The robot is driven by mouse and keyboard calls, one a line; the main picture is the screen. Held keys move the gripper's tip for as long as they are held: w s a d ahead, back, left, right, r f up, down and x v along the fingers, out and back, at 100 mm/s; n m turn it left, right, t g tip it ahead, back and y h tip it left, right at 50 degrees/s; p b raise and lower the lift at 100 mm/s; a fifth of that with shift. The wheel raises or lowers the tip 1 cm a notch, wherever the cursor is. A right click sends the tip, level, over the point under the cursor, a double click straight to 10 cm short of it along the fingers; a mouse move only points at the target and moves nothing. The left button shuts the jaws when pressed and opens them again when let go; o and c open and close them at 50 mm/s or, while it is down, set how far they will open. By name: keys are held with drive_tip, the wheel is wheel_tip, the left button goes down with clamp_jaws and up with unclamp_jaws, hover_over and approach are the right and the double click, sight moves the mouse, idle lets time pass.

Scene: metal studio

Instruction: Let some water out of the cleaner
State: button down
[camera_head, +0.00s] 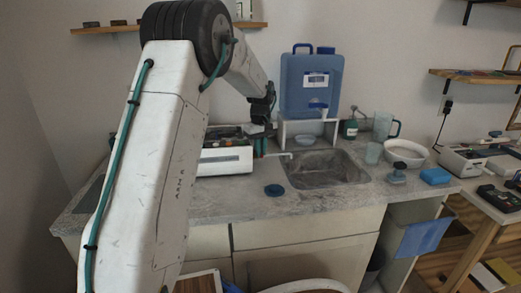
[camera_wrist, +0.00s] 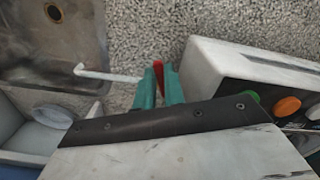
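The cleaner is likely the white box (camera_head: 226,158) on the counter left of the sink; it also shows in the wrist view (camera_wrist: 232,70). It has orange (camera_wrist: 288,105) and green knobs. A thin white spout (camera_head: 279,155) reaches from beside it toward the sink and shows in the wrist view (camera_wrist: 108,74). A red handle (camera_wrist: 158,76) stands at the spout's end near the box. My gripper (camera_wrist: 159,86) has teal fingers close on both sides of this handle, with no clear gap. The valve below the handle is hidden.
The metal sink (camera_head: 322,168) is right of the gripper. A blue water tank (camera_head: 297,85) with a tap stands on a white stand behind it. A pitcher (camera_head: 381,126) and white bowl (camera_head: 407,153) stand right.

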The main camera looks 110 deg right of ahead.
drive_tip(key=shift+s+d+n, duration=0.15)
drive_tip(key=shift+s+n, duration=0.2)
drive_tip(key=shift+n, duration=0.75)
drive_tip(key=shift+s+d+n, duration=0.15)
drive_tip(key=shift+s+n, duration=0.15)
drive_tip(key=shift+n, duration=0.8)
drive_tip(key=c, duration=1.8)
unclamp_jaws()
drive_tip(key=shift+o, duration=0.2)
drive_tip(key=shift+r, duration=0.1)
wheel_tip(320, 180, up, 8)
drive_tip(key=shift+f, duration=0.2)
